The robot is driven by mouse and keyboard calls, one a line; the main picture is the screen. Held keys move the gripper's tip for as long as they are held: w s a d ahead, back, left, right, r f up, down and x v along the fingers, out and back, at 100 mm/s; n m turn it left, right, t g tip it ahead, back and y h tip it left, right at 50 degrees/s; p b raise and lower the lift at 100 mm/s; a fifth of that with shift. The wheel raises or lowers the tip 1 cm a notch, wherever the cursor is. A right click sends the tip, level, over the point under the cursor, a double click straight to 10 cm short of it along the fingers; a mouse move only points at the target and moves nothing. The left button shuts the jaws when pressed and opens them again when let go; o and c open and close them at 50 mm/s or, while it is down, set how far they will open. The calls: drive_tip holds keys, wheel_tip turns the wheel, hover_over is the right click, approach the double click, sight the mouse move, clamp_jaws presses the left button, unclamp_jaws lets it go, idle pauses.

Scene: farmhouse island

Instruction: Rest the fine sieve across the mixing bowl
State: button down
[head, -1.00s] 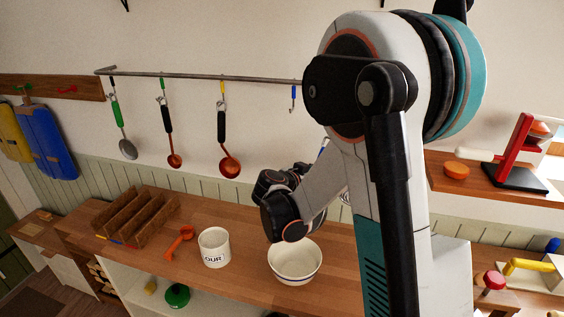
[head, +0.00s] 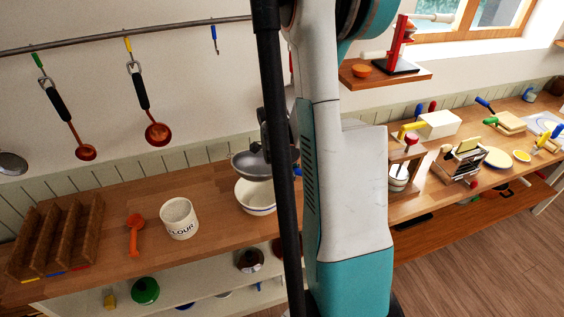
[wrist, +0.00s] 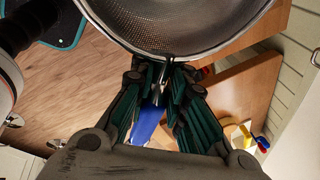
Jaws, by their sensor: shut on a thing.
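The fine sieve (head: 247,164) is a grey metal mesh bowl with a rim. In the head view it hangs just above the white mixing bowl (head: 256,196) and covers part of its opening; I cannot tell whether they touch. The mixing bowl stands on the wooden counter, its right side partly hidden by my arm. In the wrist view my gripper (wrist: 160,80) is shut on the sieve by its neck, with the mesh (wrist: 180,22) beyond the fingertips and a blue handle (wrist: 148,122) running back between the fingers. My arm hides most of the gripper in the head view.
A white flour canister (head: 179,218) stands left of the bowl, with an orange scoop (head: 135,235) beside it. A wooden divided rack (head: 58,235) is farther left. Ladles (head: 157,132) hang from the wall rail (head: 110,38). Counter (head: 215,236) in front of the bowl is clear.

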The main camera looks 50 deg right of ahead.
drive_tip(key=shift+f, duration=0.1)
idle(0.3)
drive_tip(key=shift+d+f+n+t+h+b, duration=0.15)
drive_tip(key=shift+f+h+b, duration=0.4)
drive_tip(key=shift+b, duration=0.6)
drive_tip(key=shift+f+n+t+h+b, duration=0.1)
drive_tip(key=shift+f+t+h+b, duration=0.2)
drive_tip(key=shift+f+b, duration=0.7)
drive_tip(key=shift+d+f+n+t+h+b, duration=0.15)
drive_tip(key=shift+f+h+b, duration=0.3)
drive_tip(key=shift+b, duration=0.85)
drive_tip(key=shift+f, duration=0.1)
drive_tip(key=shift+f+b, duration=0.65)
drive_tip(key=shift+b, duration=0.1)
drive_tip(key=shift+f+b, duration=1.15)
